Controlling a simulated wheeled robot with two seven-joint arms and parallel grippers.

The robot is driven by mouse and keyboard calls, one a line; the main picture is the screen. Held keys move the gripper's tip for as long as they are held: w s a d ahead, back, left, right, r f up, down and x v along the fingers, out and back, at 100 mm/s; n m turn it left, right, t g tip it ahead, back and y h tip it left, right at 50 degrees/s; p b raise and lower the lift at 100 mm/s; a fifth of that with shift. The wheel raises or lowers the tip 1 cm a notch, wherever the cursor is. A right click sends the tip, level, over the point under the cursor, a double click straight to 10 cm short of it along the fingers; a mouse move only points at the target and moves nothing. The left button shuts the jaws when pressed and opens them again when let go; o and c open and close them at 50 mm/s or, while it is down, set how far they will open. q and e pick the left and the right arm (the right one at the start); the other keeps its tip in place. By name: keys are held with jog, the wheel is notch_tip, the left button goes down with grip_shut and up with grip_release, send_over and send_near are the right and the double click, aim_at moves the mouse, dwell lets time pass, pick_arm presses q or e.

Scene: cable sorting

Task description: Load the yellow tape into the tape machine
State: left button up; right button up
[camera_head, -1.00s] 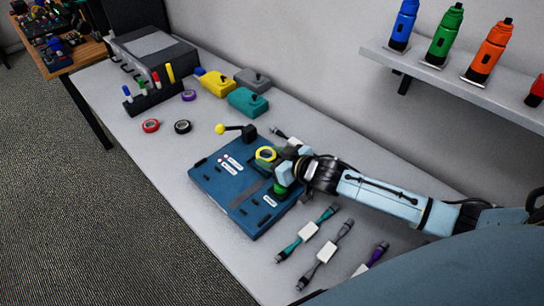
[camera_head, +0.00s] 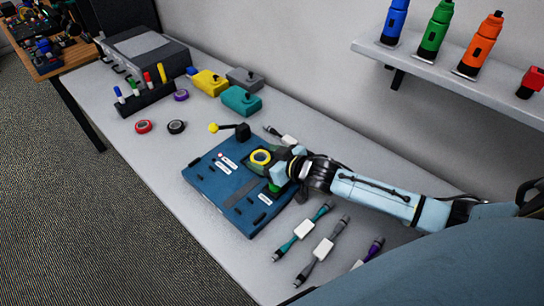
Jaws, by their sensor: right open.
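The tape machine (camera_head: 225,192) is a blue flat box on the grey table, with white labels, dark slots and a dark strip. A green button (camera_head: 273,187) shows partly beneath the gripper. My left gripper is not in view.
Red tape (camera_head: 143,126), black tape (camera_head: 176,127) and purple tape (camera_head: 181,95) lie farther back, near a marker holder (camera_head: 146,100). Yellow, grey and teal boxes stand by the wall. Cables (camera_head: 303,230) lie in front right. A shelf (camera_head: 440,75) with bottles hangs at right.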

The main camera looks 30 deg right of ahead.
jog(key=shift+r, duration=0.5)
jog(key=p+v, duration=0.1)
jog(key=v, duration=1.1)
